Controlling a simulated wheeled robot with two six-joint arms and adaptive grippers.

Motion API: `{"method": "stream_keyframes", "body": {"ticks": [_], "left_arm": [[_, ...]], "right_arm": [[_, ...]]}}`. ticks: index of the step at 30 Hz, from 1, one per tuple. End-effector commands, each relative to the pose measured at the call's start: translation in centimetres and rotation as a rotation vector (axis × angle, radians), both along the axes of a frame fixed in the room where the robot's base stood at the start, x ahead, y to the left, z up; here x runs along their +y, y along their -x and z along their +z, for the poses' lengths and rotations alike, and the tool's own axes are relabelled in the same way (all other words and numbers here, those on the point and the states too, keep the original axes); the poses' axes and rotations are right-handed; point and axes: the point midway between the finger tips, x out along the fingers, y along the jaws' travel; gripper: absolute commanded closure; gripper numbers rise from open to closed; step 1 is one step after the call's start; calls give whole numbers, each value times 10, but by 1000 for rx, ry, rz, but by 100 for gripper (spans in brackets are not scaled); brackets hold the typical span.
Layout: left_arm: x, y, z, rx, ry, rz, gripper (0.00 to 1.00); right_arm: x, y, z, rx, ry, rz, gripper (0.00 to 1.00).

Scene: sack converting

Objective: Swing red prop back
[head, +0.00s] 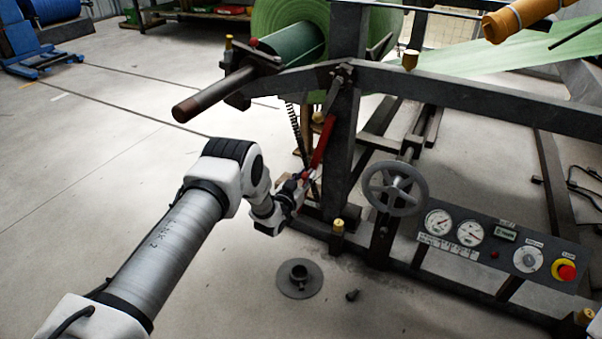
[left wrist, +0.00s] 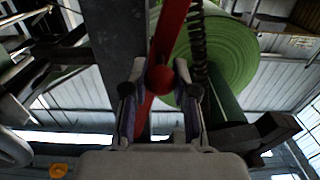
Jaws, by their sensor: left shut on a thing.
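The red prop (head: 323,143) is a slim red bar that leans along the dark upright post of the machine frame. My left gripper (head: 301,184) is at the lower end of the prop, beside the post. In the left wrist view the red prop (left wrist: 168,38) runs up from between the fingers, with a round red knob (left wrist: 159,79) in front. The left gripper (left wrist: 159,105) is shut on the prop, one finger on each side. The prop's lowest part is hidden behind the gripper. My right gripper is not seen.
A dark coil spring (head: 296,128) hangs close beside the prop. A green roll (head: 290,22) on a shaft sits above. A grey handwheel (head: 395,188) and a gauge panel (head: 497,242) stand to the right. A flanged disc (head: 299,278) lies on the floor.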

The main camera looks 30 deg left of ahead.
Motion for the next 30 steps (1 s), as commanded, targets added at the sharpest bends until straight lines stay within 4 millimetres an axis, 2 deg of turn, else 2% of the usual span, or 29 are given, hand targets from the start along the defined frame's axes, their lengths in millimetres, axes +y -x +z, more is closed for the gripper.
{"method": "stream_keyframes", "body": {"ticks": [2,3,4,5,13,17,20,27,30], "left_arm": [[-4,1,-2,4,-1,-9,100],[-4,1,-2,4,0,-10,62],[-4,1,-2,4,0,-10,52],[-4,1,-2,4,0,-9,47],[-2,1,-2,3,1,-6,47],[-2,10,-2,5,3,-5,47],[-1,29,-2,7,4,-4,47],[-3,91,-2,7,3,-6,47],[-3,109,-2,6,3,-7,47]], "right_arm": [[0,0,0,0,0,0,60],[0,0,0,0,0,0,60],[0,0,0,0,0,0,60],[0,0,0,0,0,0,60],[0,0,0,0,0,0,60],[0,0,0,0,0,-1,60],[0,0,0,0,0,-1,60],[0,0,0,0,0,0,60],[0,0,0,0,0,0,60]]}}
